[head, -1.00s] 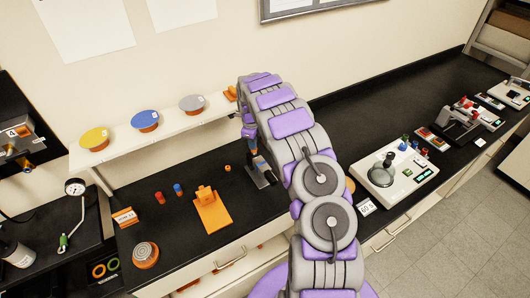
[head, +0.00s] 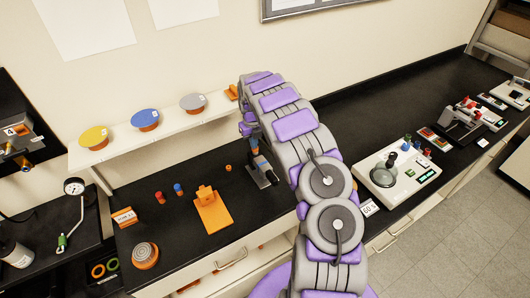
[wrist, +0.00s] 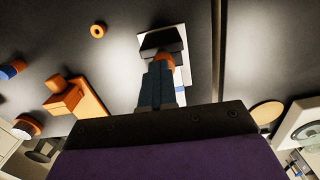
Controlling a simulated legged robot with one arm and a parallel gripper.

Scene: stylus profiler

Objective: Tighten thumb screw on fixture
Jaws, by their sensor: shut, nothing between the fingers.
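My gripper (wrist: 160,76) is shut, its dark fingers together and pointing at a small black and pale metal fixture (wrist: 178,44) on the black bench. An orange part shows right at the fingertips, perhaps the thumb screw; I cannot tell whether the fingers touch it. In the head view the fixture's grey base (head: 267,180) shows beside my arm, and the arm hides part of it. An orange plate with a raised block (head: 212,214) lies to its left, and it also shows in the wrist view (wrist: 82,97).
A small orange ring (head: 228,168) lies between the plate and the fixture. Red and blue cylinders (head: 179,189) stand left. A shelf (head: 174,135) with coloured discs runs behind. A white instrument (head: 405,175) stands right of my arm.

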